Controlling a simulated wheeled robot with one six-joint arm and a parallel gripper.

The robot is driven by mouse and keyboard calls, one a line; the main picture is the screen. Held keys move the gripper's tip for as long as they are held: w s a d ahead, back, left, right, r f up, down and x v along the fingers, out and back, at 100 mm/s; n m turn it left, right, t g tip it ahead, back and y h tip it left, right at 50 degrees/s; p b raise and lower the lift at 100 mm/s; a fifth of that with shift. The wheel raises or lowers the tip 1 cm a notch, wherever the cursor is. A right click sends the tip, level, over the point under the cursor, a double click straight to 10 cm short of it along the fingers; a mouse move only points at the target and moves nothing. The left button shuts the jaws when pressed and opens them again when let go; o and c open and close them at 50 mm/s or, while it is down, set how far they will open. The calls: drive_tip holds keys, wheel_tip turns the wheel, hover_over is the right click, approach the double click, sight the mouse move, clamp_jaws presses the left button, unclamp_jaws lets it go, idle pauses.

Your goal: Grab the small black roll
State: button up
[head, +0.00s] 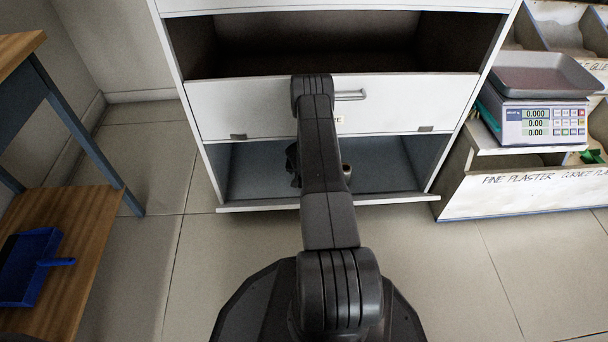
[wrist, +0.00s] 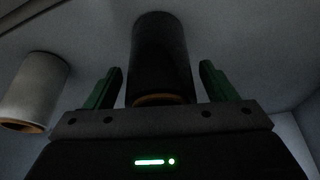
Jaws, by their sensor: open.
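The small black roll (wrist: 161,52) shows in the middle of the wrist view, dark, with a brown core rim at the end nearest my gripper's body. My gripper (wrist: 160,68) is open, with one green finger to each side of the roll. Gaps show between both fingers and the roll, and nothing is held. In the head view my arm reaches into the open lower compartment of the white cabinet (head: 245,108). There my arm hides most of the gripper, and I cannot make out the black roll.
A grey roll (wrist: 36,88) with a brown core is left of the black roll in the wrist view. The cabinet's closed flap with a handle (head: 350,95) is above the lower compartment. A scale (head: 540,122) stands to the right, and a wooden bench (head: 75,235) is at left.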

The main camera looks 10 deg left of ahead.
drive_tip(key=c, duration=1.1)
drive_tip(key=shift+r, duration=0.1)
drive_tip(key=shift+c, duration=0.2)
